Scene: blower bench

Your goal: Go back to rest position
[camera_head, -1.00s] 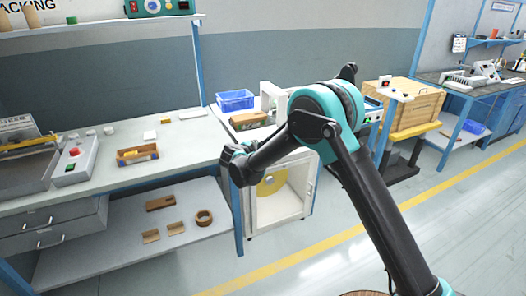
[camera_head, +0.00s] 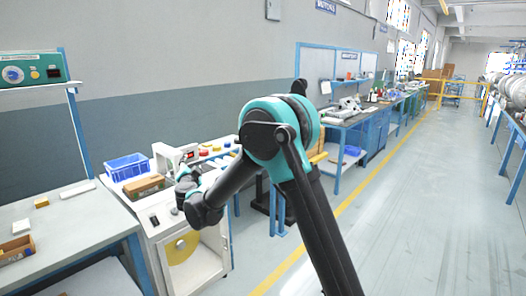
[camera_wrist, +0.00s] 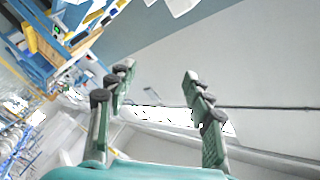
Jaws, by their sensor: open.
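My gripper shows in the wrist view (camera_wrist: 158,92), its two green-padded fingers spread wide with nothing between them. In the head view my teal and black arm is folded over the bench area. The fingers themselves are hard to make out there, hidden around the dark wrist near the white machine cabinet.
A white cabinet (camera_head: 200,262) with a yellow disc stands below the arm. A blue bin (camera_head: 126,167) and a brown box (camera_head: 144,187) are on top of it. A workbench (camera_head: 85,232) is at left. Open floor (camera_head: 420,210) with a yellow line lies to the right.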

